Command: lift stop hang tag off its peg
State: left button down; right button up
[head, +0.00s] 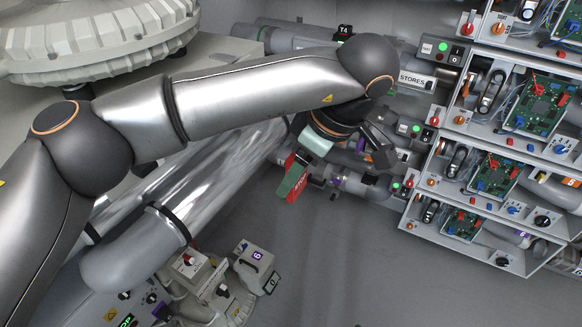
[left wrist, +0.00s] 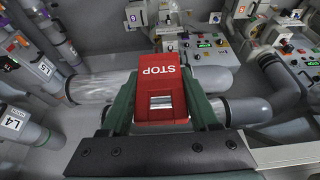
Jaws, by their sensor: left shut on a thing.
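The red stop hang tag (left wrist: 160,92) sits between the green fingers of my left gripper (left wrist: 162,110) in the left wrist view, with the word STOP upside down and a pale slot below it. In the head view, the tag (head: 299,187) shows as a small red patch beside the green fingers of my left gripper (head: 291,180). The gripper is shut on the tag, over a grey floor area. I cannot make out a peg at the tag; no contact with one shows. My right gripper is not in view.
Open panels with green circuit boards (head: 541,103) and switches fill the right side. A STORES label (head: 414,80) is near my wrist. Large silver tubes (head: 190,185) run below my left arm. A control box (head: 258,262) stands at the bottom. Grey floor (head: 330,260) is clear at lower centre.

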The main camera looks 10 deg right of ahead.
pick_arm(q)
jog(key=shift+s+d+p, duration=0.3)
jog(key=shift+s+d, duration=0.55)
jog(key=shift+d, duration=0.35)
jog(key=shift+s+d+p, duration=0.25)
jog(key=shift+s+d, duration=0.6)
jog(key=shift+d, duration=0.3)
jog(key=shift+s, duration=0.1)
